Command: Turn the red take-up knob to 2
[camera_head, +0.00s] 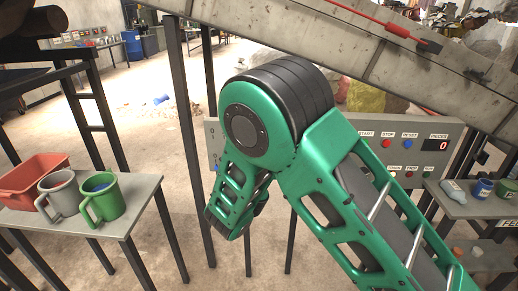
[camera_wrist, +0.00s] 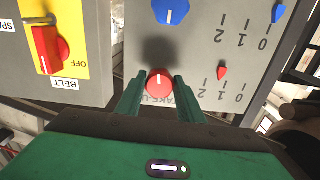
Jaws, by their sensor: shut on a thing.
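The round red take-up knob (camera_wrist: 159,83) with a white pointer line stands on a grey panel in the wrist view. My gripper (camera_wrist: 160,92) has one finger on each side of it and is shut on it. The upside-down label below the knob is partly covered by my gripper. To the right is an upside-down 0, 1, 2 scale (camera_wrist: 222,93) with a small red marker (camera_wrist: 222,72) that appears to be near the 1. In the head view my arm hides the knob and my gripper.
A blue knob (camera_wrist: 171,10) stands above the red one, with a blue marker (camera_wrist: 278,12) and another scale. A red BELT switch (camera_wrist: 47,50) sits on a yellow plate at left. The head view shows the panel's buttons (camera_head: 386,143) and a side table with mugs (camera_head: 103,197).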

